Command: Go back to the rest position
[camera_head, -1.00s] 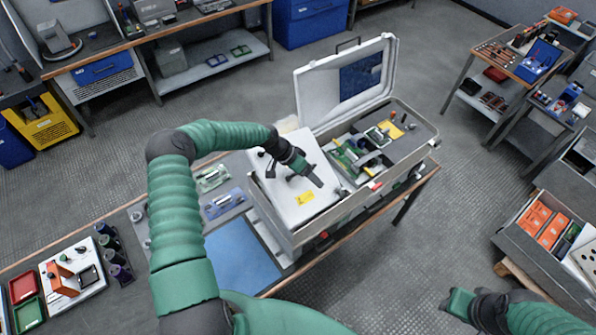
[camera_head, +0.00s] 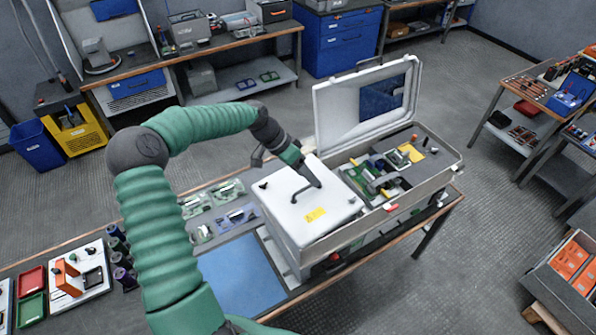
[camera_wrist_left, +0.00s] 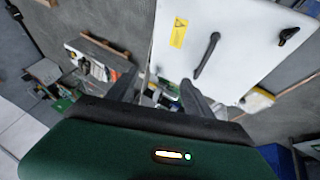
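My left arm comes in from the left and reaches over the table. My left gripper (camera_head: 306,176) is above the white lidded box (camera_head: 292,222) in the grey case. In the left wrist view its two fingers (camera_wrist_left: 158,92) stand apart with nothing held between them. One fingertip is close to the lower end of the lid's dark handle (camera_wrist_left: 207,55); I cannot tell if they touch. The handle also shows in the head view (camera_head: 306,192). My right gripper is in neither current view.
The case's raised lid (camera_head: 338,107) stands behind the box. Electronic parts (camera_head: 378,180) fill the compartment to the right. A blue mat (camera_head: 243,275) and small boards (camera_head: 225,190) lie left of the case. A crate of orange boxes (camera_head: 570,258) stands at the lower right.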

